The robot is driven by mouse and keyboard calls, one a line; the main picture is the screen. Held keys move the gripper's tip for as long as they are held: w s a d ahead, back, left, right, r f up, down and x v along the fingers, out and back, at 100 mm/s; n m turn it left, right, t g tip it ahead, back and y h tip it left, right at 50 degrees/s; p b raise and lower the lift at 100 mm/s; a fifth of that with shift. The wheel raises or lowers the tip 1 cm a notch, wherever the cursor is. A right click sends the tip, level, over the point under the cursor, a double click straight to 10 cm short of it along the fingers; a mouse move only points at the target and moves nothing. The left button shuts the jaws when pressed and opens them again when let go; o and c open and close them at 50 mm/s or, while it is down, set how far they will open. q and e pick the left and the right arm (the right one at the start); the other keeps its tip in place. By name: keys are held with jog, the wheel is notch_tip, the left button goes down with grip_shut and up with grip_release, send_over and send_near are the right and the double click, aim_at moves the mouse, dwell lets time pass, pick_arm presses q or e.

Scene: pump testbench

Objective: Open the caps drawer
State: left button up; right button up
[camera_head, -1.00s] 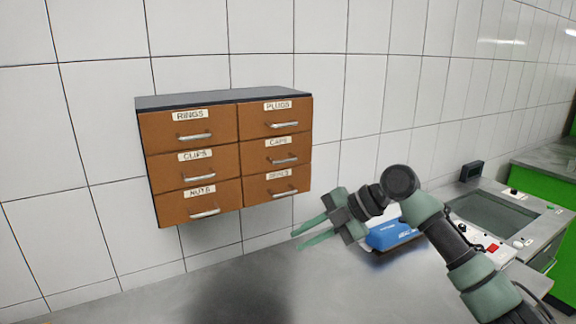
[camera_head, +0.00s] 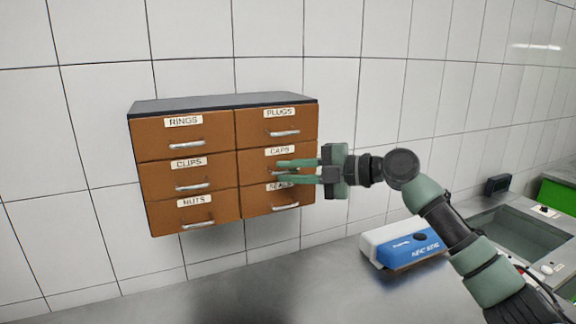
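The brown drawer cabinet (camera_head: 222,103) hangs on the tiled wall with two columns of labelled drawers. The caps drawer (camera_head: 248,167) is the middle one in the right column and is closed, flush with its neighbours. My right gripper (camera_head: 276,171) is in front of it, coming in from the right, with its two green fingers one above the other at the height of the drawer's handle. The fingers are apart. They hide most of the handle, so I cannot tell whether they touch it. My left gripper is not in view.
The plugs drawer (camera_head: 255,125) is just above and the seals drawer (camera_head: 253,203) just below, both closed with metal handles. A blue and white box (camera_head: 410,248) stands on the grey worktop (camera_head: 300,285) under my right arm. The worktop below the cabinet is clear.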

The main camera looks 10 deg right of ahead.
jog(key=shift+w+a, duration=0.15)
jog(key=shift+a, duration=0.1)
grip_shut()
jog(key=shift+f, duration=0.1)
dwell(1.2)
